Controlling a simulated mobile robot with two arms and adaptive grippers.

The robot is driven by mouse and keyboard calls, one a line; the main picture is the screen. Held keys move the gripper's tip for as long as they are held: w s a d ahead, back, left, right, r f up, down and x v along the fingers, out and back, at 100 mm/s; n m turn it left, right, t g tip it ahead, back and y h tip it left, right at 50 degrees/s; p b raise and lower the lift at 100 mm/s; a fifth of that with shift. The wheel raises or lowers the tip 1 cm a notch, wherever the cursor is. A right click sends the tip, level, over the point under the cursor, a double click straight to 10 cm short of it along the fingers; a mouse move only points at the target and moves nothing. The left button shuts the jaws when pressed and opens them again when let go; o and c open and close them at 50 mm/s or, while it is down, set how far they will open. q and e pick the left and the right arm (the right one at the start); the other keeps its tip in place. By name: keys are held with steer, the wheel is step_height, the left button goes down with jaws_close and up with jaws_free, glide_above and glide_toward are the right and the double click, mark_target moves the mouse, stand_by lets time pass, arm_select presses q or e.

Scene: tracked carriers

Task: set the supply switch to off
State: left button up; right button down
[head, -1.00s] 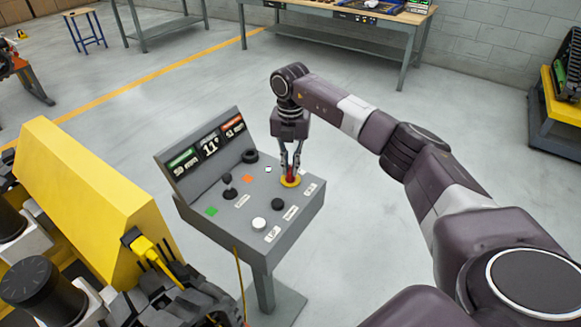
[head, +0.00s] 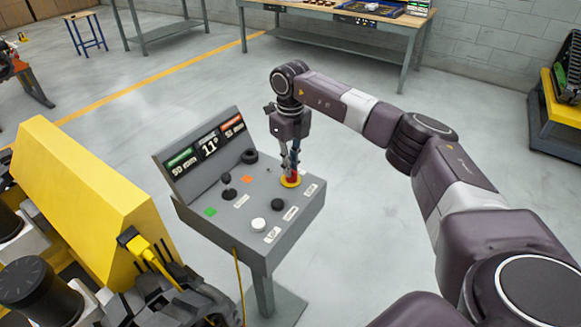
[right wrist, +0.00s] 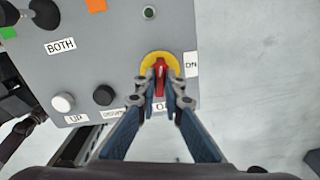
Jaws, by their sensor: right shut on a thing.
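The supply switch is a red handle (right wrist: 160,78) on a round yellow plate (right wrist: 147,66) at the right side of a grey control panel (head: 243,222). In the head view its yellow plate (head: 291,181) shows under my right gripper (head: 291,170). My right gripper (right wrist: 160,95) is shut on the red handle from above. In the right wrist view an ON label (right wrist: 191,64) lies right of the plate. Another label (right wrist: 163,107) below it is partly hidden by the fingers. The handle lines up roughly with this lower label. I do not make out my left gripper.
The panel also carries a black lever (head: 229,191), a white button (head: 258,224), a black button (head: 278,204) and a black knob (head: 250,156). An upright display (head: 205,148) stands behind them. A yellow machine (head: 85,185) is close on the left. The floor right of the panel is clear.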

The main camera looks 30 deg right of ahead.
steer(key=shift+n, duration=1.2)
steer(key=shift+w+r, duration=0.1)
steer(key=c, duration=2)
jaws_free()
steer(key=shift+c, duration=0.2)
step_height(320, 180, up, 12)
